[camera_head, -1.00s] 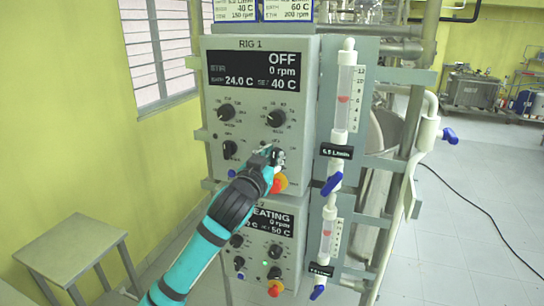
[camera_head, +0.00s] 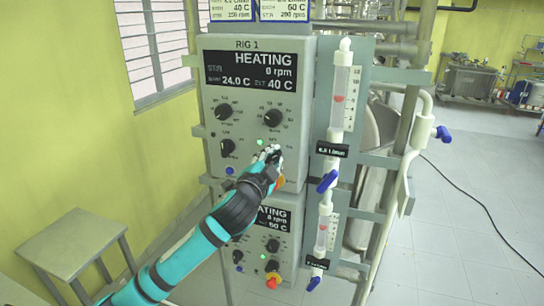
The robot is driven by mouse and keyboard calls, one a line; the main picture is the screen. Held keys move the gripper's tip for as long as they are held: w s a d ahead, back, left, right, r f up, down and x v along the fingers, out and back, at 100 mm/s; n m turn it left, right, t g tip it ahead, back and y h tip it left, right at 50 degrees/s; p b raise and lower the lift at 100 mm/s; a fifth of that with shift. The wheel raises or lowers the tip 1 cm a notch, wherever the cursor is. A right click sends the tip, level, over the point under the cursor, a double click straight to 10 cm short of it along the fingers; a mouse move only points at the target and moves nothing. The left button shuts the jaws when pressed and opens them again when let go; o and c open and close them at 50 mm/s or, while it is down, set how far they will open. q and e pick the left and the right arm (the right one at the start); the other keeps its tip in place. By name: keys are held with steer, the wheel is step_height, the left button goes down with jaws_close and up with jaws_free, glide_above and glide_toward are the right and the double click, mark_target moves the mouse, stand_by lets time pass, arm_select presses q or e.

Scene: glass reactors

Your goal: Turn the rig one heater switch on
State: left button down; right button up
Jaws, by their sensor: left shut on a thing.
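The rig one control box (camera_head: 244,128) is a pale grey panel marked RIG 1. Its black display (camera_head: 252,72) reads HEATING, 0 rpm, 24.0 C and set 40 C. A green lamp (camera_head: 261,142) is lit on the panel. My left gripper (camera_head: 273,156) is at the lower right of this panel, just below the lamp, and is shut on the heater switch. The gripper hides the switch, so its position cannot be seen. The gripper and wrist also cover most of the red and yellow stop button. My right gripper is not in view.
A second box (camera_head: 290,240), also reading HEATING, sits below. Flowmeters with blue valve handles (camera_head: 327,181) stand close to the right of the panel. A grey stool (camera_head: 68,245) stands at the lower left. Open floor lies to the right.

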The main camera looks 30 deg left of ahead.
arm_select(q)
steer(key=shift+m, duration=0.7)
steer(key=c, duration=1.3)
jaws_free()
steer(key=shift+w+d+f, duration=0.1)
steer(key=shift+o, duration=0.2)
steer(key=v, duration=1.2)
steer(key=shift+f, duration=0.1)
